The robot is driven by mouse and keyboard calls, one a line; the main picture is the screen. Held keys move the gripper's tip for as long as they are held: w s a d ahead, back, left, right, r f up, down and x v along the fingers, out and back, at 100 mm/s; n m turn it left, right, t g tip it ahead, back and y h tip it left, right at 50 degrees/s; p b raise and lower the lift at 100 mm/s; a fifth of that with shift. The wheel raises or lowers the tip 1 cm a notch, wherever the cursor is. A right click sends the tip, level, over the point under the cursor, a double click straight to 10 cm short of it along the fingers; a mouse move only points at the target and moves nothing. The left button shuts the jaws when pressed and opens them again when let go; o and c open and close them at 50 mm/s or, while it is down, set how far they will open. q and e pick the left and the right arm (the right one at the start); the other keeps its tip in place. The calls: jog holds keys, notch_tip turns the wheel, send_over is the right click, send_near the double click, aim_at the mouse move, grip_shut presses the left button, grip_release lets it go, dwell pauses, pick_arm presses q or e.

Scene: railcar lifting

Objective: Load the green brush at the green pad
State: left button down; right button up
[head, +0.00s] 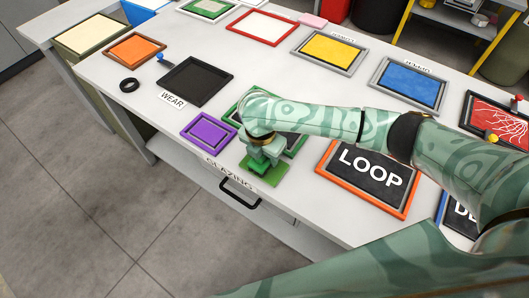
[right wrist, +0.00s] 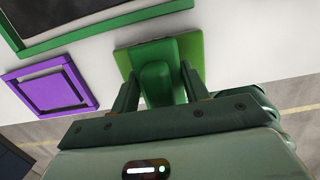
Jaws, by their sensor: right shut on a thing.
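The green brush (right wrist: 158,84) is an upright green block between the two fingers of my right gripper (right wrist: 158,92), which is shut on it. In the head view my right gripper (head: 263,152) points down near the table's front edge and hides most of the brush. A flat green square, which looks like the green pad (head: 265,175), lies directly below the brush. It also shows in the right wrist view (right wrist: 192,46). I cannot tell whether brush and pad touch. My left gripper is not in view.
A purple frame (head: 208,132) lies just left of the pad. A green-rimmed dark board (head: 294,143) lies behind it, partly under my arm. The orange-rimmed LOOP board (head: 370,172) is to the right. A drawer handle (head: 238,192) is below the front edge.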

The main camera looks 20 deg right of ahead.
jog(key=shift+f, duration=0.4)
jog(key=shift+s+f+p, duration=0.1)
jog(key=shift+p, duration=0.2)
dwell(1.9)
notch_tip(320, 180, up, 7)
jog(key=p, duration=0.8)
dwell(0.7)
